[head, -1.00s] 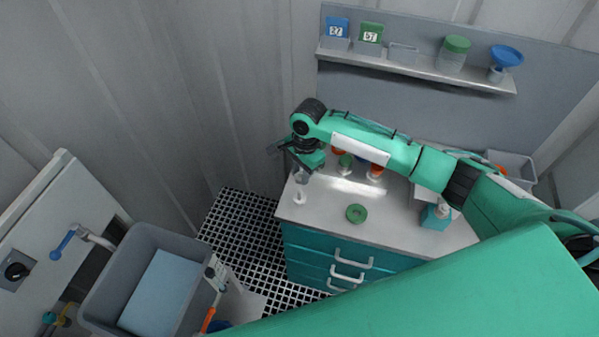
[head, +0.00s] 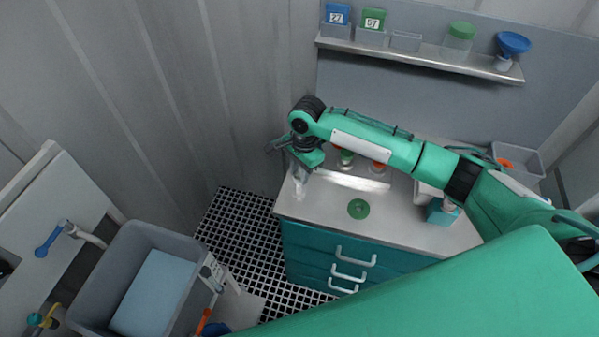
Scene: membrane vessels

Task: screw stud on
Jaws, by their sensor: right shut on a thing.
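My right gripper (head: 301,172) hangs at the end of the teal arm, over the back left corner of the cabinet top. It is shut and points down. What it grips is small and mostly hidden by the fingers; it looks like the stud. A small pale, upright part (head: 299,190) stands on the cabinet top directly under the fingers. I cannot tell whether the gripped thing touches it. My left gripper is not in view.
The cabinet top (head: 325,207) holds a green ring (head: 358,208), capped vessels (head: 346,158) behind my arm and a teal block (head: 441,212) at right. A wall shelf (head: 420,61) carries boxes, a jar and a blue funnel. A grey basin (head: 100,290) stands at lower left.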

